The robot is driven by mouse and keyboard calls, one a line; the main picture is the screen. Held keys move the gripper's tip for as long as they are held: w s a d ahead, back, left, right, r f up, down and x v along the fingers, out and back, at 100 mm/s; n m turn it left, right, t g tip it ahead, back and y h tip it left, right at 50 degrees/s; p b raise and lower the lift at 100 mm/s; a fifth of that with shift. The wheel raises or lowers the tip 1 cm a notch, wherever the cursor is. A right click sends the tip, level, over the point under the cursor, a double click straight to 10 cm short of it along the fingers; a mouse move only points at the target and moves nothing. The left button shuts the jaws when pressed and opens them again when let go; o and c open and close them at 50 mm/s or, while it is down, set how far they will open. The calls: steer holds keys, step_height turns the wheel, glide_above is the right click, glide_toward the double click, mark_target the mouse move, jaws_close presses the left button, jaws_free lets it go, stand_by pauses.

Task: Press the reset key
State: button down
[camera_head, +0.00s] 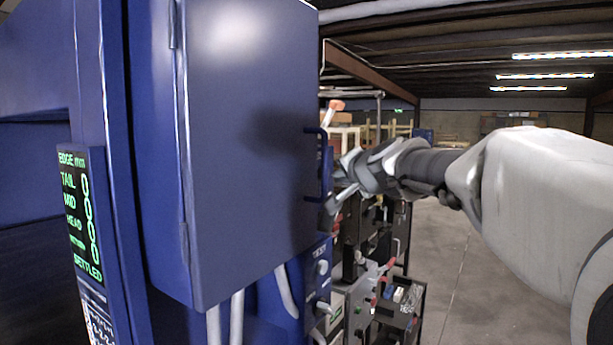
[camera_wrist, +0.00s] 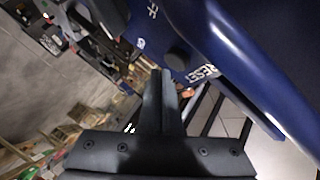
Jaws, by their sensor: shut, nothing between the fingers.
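A blue panel with a white RESET label (camera_wrist: 203,74) shows in the wrist view. A dark round button (camera_wrist: 178,57) sits beside the label, and I take it for the reset key. My gripper (camera_wrist: 161,74) is shut and empty, its fingertips close to the button in the picture. I cannot tell whether they touch it. In the head view my gripper (camera_head: 336,203) is just right of the blue cabinet's door handle (camera_head: 319,163). The reset key cannot be made out there.
The blue cabinet (camera_head: 250,150) fills the left and centre. A lit display (camera_head: 80,215) reading SETTLED is at the left. A blue control box (camera_head: 312,285) hangs below the cabinet. Cluttered racks stand behind my gripper. Open floor (camera_head: 455,270) lies to the right.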

steer(key=s+d+b, duration=0.1)
steer(key=d, duration=0.1)
steer(key=s+d+b, duration=0.2)
stand_by(0.5)
stand_by(0.4)
steer(key=s+f+n+g+h, duration=0.1)
steer(key=s+f+n+g, duration=0.3)
steer(key=s+f, duration=1)
steer(key=s+f+n+g+h, duration=0.1)
steer(key=s+f+n+g, duration=0.4)
steer(key=s+f, duration=0.9)
steer(key=s+a, duration=0.1)
steer(key=s, duration=0.4)
steer(key=shift+s+n+g+h, duration=0.25)
steer(key=shift+n+g+h, duration=0.05)
